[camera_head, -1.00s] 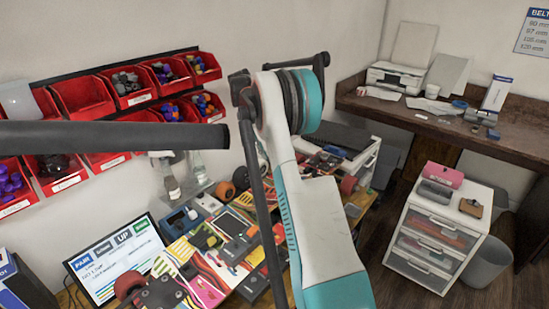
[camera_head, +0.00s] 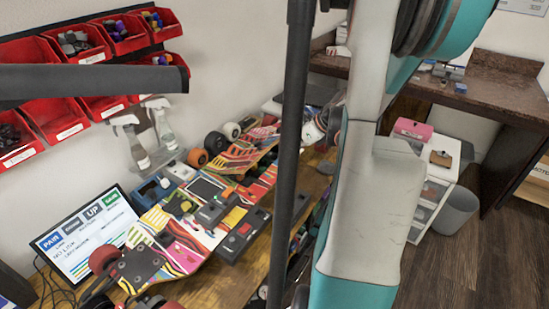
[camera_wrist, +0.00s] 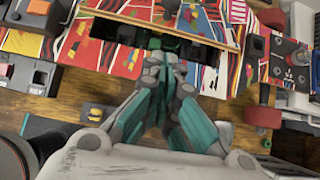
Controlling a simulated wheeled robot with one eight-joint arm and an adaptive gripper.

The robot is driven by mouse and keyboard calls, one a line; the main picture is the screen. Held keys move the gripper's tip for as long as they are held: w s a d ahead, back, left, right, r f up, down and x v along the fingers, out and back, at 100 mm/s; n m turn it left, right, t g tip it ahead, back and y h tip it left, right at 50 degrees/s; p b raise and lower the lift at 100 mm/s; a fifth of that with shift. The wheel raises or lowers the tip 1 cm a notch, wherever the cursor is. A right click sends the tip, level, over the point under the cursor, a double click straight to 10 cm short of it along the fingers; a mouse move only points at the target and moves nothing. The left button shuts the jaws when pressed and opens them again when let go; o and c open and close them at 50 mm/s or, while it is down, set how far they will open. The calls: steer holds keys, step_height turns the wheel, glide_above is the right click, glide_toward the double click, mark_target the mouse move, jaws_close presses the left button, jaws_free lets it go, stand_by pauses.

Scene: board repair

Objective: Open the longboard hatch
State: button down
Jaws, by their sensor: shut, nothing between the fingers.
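The brightly patterned longboard (camera_wrist: 212,68) lies across the top of the wrist view. A long dark opening shows in it, with a light wooden edge (camera_wrist: 205,42) along its far side. A patterned panel beyond that edge seems to be the hatch (camera_wrist: 180,14); how far it is raised I cannot tell. My gripper (camera_wrist: 165,62) is shut and empty, its teal and grey fingers together at the near rim of the opening. Whether the tips touch the panel is unclear. In the head view my arm hides the gripper and this part of the board.
A black box (camera_wrist: 32,76) sits left of my gripper, and a red wheel (camera_wrist: 263,117) is at the right. In the head view a monitor (camera_head: 88,240), spray bottles (camera_head: 134,146) and other boards (camera_head: 195,225) crowd the bench. A drawer unit (camera_head: 424,205) stands right.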

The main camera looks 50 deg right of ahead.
mark_target(258, 142)
steer(key=b+x, duration=0.3)
steer(key=x, duration=0.7)
steer(key=shift+b, duration=0.4)
steer(key=shift+r, duration=0.1)
steer(key=shift+w+r+p, duration=0.1)
steer(key=shift+r+p, duration=0.25)
steer(key=shift+p, duration=0.1)
steer(key=w+r+g+p, duration=0.4)
steer(key=r+p, duration=0.1)
steer(key=w+r+g+p, duration=0.2)
steer(key=r+g+p, duration=0.1)
steer(key=shift+a+h, duration=0.25)
steer(key=shift+h, duration=0.05)
steer(key=w+a+r+p, duration=0.1)
steer(key=w+r+p, duration=0.1)
steer(key=w, duration=1)
steer(key=shift+w+r+g+p, duration=0.25)
steer(key=shift+w+g+p, duration=0.05)
steer(key=shift+w, duration=0.05)
